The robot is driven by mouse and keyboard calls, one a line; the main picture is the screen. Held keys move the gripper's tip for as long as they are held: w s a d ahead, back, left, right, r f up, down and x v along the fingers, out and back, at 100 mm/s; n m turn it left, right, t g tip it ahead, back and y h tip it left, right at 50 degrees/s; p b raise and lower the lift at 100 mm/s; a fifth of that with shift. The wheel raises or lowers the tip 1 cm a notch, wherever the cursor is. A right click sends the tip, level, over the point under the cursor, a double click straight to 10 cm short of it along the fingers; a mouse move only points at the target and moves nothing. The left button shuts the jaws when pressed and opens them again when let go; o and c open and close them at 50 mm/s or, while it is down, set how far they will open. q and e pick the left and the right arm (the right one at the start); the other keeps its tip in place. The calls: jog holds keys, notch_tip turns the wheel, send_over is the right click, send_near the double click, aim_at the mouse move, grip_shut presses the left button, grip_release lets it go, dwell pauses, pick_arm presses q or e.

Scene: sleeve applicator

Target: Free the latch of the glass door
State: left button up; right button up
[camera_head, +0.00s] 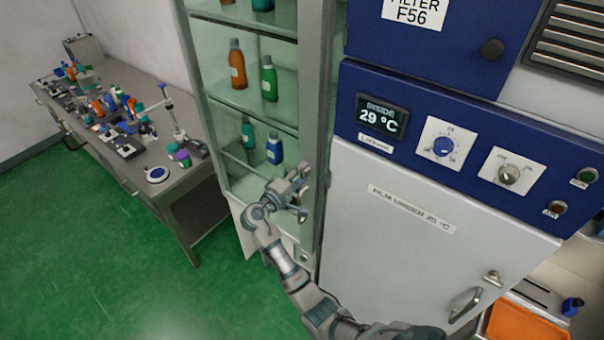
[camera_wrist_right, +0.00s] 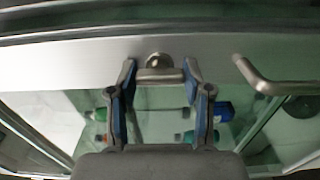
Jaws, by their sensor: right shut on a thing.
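The glass door (camera_head: 222,118) belongs to a tall cabinet in the middle of the head view and looks closed. My right gripper (camera_head: 301,191) is at the right-hand upright of its frame. In the right wrist view, the latch (camera_wrist_right: 160,75) is a short metal bar in front of a round boss on the pale door frame. My right gripper's blue-lined fingers (camera_wrist_right: 158,78) are shut on this bar, one finger at each end. In the head view the gripper hides the latch. My left gripper is in neither view.
A bent metal door handle (camera_wrist_right: 262,78) sits close to the right of the fingers in the wrist view. Bottles (camera_head: 268,80) stand on shelves behind the glass. An oven (camera_head: 420,215) stands close on the right. A cluttered bench (camera_head: 185,178) is at left, with open green floor before it.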

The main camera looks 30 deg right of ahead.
jog(key=shift+w+a+f, duration=0.1)
dwell(0.3)
jog(key=o, duration=1.1)
jog(key=shift+o, duration=0.3)
jog(key=shift+w+a, duration=0.1)
jog(key=shift+w, duration=0.1)
jog(key=shift+s+a, duration=0.1)
jog(key=v, duration=1.2)
jog(key=shift+f, duration=0.2)
